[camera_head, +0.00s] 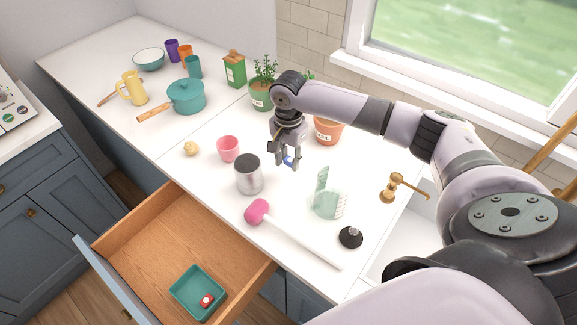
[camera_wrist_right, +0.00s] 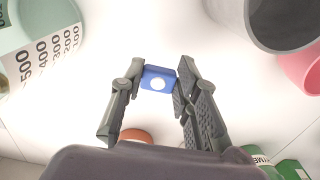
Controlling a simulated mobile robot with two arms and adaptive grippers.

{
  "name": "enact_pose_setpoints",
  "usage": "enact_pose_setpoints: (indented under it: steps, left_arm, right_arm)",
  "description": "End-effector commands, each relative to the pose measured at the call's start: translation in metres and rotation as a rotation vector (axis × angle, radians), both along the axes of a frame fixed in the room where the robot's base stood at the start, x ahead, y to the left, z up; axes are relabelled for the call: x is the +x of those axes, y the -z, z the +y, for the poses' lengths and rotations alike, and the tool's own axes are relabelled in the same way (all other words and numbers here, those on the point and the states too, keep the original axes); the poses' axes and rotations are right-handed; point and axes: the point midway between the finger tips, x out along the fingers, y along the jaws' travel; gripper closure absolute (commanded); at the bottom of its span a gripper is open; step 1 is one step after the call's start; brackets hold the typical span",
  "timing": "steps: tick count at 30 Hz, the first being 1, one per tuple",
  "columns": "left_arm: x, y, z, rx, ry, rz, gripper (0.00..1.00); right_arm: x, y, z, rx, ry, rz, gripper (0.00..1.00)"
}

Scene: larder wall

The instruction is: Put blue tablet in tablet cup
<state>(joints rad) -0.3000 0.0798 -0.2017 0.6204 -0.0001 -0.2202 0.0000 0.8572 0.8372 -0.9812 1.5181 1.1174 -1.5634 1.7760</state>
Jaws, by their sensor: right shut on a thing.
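The blue tablet (camera_wrist_right: 158,79) is a small blue block with a white round dot. My right gripper (camera_wrist_right: 154,82) is shut on it, a fingertip on each side; in the head view the right gripper (camera_head: 288,160) holds it above the white counter. Cups nearby are a grey metal cup (camera_head: 249,175), a small pink cup (camera_head: 228,149) and a clear measuring cup with a green tint (camera_head: 327,202). None carries a label that marks it as the tablet cup. The gripper is to the right of the metal cup and apart from it. My left gripper is out of view.
An open wooden drawer (camera_head: 165,245) below holds a teal tray (camera_head: 183,291) with a red block (camera_head: 206,300). A terracotta pot (camera_head: 327,131) and a green plant pot (camera_head: 261,97) stand behind the gripper.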

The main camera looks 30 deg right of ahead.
Motion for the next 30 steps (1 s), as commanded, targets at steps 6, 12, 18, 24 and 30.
enact_pose_setpoints:
  steps: [6, 12, 18, 24, 30]
  left_arm:
    - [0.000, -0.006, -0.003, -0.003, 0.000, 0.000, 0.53]
    - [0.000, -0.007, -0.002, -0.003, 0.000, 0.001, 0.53]
    - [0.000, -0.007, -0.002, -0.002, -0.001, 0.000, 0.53]
    - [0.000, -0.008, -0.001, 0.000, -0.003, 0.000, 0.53]
    - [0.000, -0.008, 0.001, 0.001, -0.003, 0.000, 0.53]
  right_arm:
    - [-0.001, 0.029, 0.000, -0.002, 0.001, 0.003, 0.85]
    - [0.000, 0.044, 0.000, -0.001, -0.001, 0.000, 0.85]
    - [0.000, 0.044, 0.000, -0.001, -0.001, 0.001, 0.85]
    - [0.000, 0.047, 0.000, -0.001, 0.000, 0.001, 0.66]
    - [0.000, 0.047, 0.000, -0.001, 0.000, 0.001, 0.53]
